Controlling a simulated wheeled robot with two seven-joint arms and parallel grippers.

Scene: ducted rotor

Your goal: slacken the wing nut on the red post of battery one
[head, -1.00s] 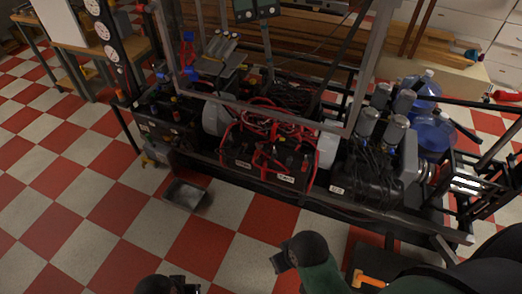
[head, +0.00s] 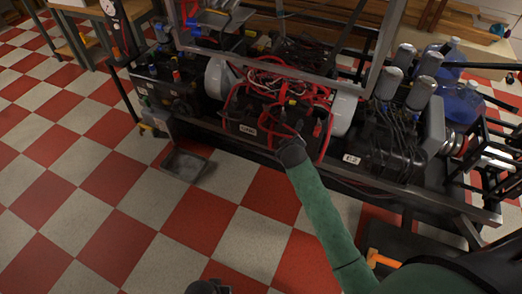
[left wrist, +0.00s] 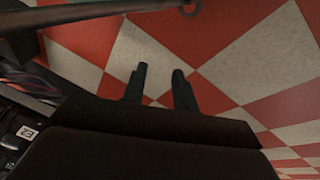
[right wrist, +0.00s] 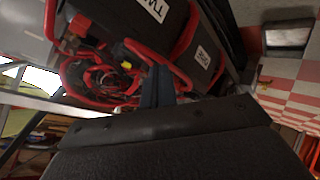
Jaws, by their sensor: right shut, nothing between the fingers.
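Battery one (head: 236,122), a black case with a white label, sits in the rig's frame; its label (right wrist: 202,55) also shows in the right wrist view. Red cables (head: 275,80) loop over the batteries. A small yellow part (right wrist: 126,65) and a red part (right wrist: 80,25) show near the cables; I cannot make out the wing nut or tell which post is which. My right gripper (head: 287,140) is shut and empty, in front of the second battery (right wrist: 150,20); its fingers (right wrist: 157,72) point at the cables. My left gripper (left wrist: 158,70) is open and empty over the floor.
A grey tray (head: 187,165) lies on the checkered floor before the rig. A metal frame post (head: 378,50) rises beside the batteries. Grey cylinders (head: 400,65) and blue jugs (head: 462,100) stand at the right.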

